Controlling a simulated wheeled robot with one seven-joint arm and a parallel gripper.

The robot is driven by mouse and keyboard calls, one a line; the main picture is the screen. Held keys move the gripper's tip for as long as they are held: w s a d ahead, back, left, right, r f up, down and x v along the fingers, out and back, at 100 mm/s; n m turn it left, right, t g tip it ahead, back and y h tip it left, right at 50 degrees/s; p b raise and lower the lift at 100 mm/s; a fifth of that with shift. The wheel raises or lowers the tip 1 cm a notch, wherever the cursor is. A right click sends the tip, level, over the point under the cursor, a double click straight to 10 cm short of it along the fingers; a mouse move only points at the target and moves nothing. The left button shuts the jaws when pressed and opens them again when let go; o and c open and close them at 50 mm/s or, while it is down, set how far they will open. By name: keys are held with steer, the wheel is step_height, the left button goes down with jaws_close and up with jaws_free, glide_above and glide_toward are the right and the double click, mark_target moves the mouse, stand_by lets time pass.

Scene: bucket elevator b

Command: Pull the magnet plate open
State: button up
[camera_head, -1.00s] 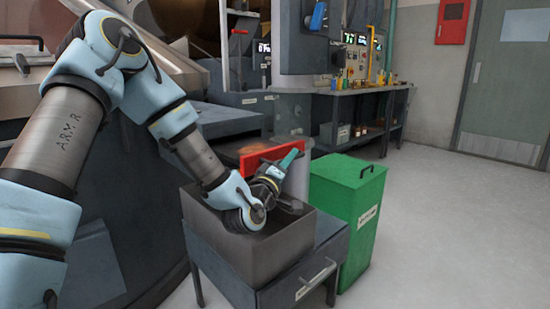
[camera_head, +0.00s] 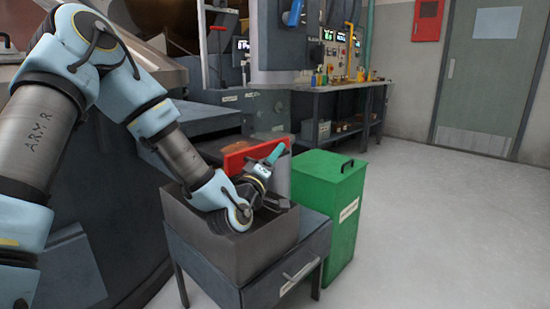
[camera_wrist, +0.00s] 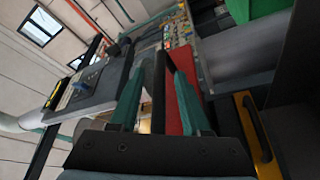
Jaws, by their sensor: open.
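The magnet plate appears to be the red plate (camera_head: 238,157), standing upright behind my gripper, above the grey box at the machine's side. My gripper (camera_head: 274,154) is open, with its teal fingers in front of the plate's right part. In the wrist view the two teal fingers of my gripper (camera_wrist: 157,98) are spread apart. A strip of the red plate (camera_wrist: 174,108) and a dark upright bar (camera_wrist: 159,82) show between them. I cannot tell whether a finger touches either one. The plate's lower part is hidden behind my wrist and the box.
The open grey box (camera_head: 225,250) stands on a dark table (camera_head: 285,272) right below my wrist. A green lidded bin (camera_head: 335,205) stands close at its right. A workbench (camera_head: 335,88) with small items is behind. The floor to the right is clear.

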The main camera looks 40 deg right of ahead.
steer(key=v, duration=1)
steer(key=shift+s+a, duration=0.15)
steer(key=shift+a, duration=0.2)
steer(key=shift+f, duration=0.1)
